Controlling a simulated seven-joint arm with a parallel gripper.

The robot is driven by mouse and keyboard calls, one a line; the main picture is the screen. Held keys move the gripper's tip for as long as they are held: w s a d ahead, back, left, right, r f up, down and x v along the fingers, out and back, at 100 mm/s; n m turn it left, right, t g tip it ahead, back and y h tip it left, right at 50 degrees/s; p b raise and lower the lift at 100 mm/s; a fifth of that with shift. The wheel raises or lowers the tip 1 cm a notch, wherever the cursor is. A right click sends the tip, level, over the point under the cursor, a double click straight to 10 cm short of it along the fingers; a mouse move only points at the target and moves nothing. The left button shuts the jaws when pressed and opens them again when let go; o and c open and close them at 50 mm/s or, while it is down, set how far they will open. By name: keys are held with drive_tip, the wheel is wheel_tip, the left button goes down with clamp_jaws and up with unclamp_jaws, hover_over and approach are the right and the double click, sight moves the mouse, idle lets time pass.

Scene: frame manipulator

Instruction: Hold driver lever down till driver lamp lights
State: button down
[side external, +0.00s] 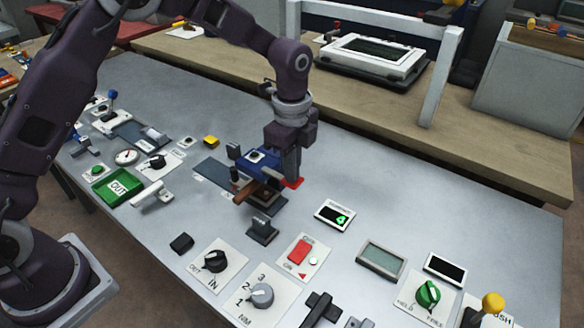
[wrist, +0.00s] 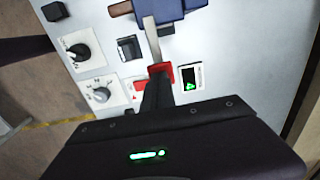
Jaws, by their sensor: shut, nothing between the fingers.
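The driver is a blue block (side external: 262,162) on a dark base near the middle of the bench; its blue body also shows at the top of the wrist view (wrist: 183,8). A grey lever (wrist: 152,42) runs from it to a red end pad (wrist: 161,69), which also shows in the side view (side external: 294,183). My gripper (side external: 290,176) is shut and empty, fingers pointing down at the red pad; in the wrist view its fingertips (wrist: 156,88) overlap the pad. I cannot tell whether they press on it. A dark round spot (side external: 256,156) on the blue block shows no light; I cannot tell if it is the lamp.
A small display (side external: 335,215) shows a green 4. A red switch (side external: 300,251) with a pale dot beside it, a black knob (side external: 211,260) and a grey knob (side external: 261,295) lie toward the front. A green knob (side external: 428,293) is at right. The bench (side external: 440,225) is clear at far right.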

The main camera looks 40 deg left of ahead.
sight(297, 183)
drive_tip(key=shift+d+f+y, duration=0.25)
drive_tip(key=shift+f+y, duration=0.05)
drive_tip(key=shift+y, duration=0.1)
drive_tip(key=shift+d+f+y, duration=0.3)
drive_tip(key=shift+f+y, duration=0.6)
drive_tip(key=shift+y, duration=0.1)
drive_tip(key=shift+f, duration=0.3)
drive_tip(key=shift+s+f, duration=0.1)
drive_tip(key=shift+d+f, duration=0.1)
drive_tip(key=v, duration=1.4)
drive_tip(key=shift+d, duration=0.45)
